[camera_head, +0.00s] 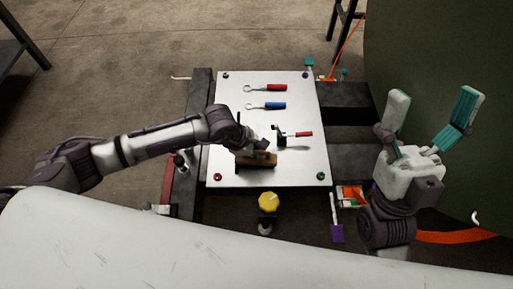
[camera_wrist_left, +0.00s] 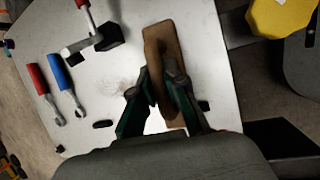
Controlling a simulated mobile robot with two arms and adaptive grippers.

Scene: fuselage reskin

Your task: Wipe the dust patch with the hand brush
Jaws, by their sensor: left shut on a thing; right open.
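The hand brush (camera_head: 264,160) is a brown wooden block at the lower middle of the white panel (camera_head: 235,172). In the left wrist view the brush (camera_wrist_left: 161,45) lies lengthwise between the fingers. My left gripper (camera_head: 250,152) is shut on it; the left wrist view shows the fingertips (camera_wrist_left: 157,84) on either side. I cannot tell whether the brush touches the panel. A faint pale smudge, which looks like the dust patch (camera_wrist_left: 117,86), lies left of the fingers in the left wrist view. I cannot make it out in the head view. My right gripper (camera_head: 432,104) is open and empty, right of the panel.
A large green curved surface (camera_head: 440,50) rises at right.

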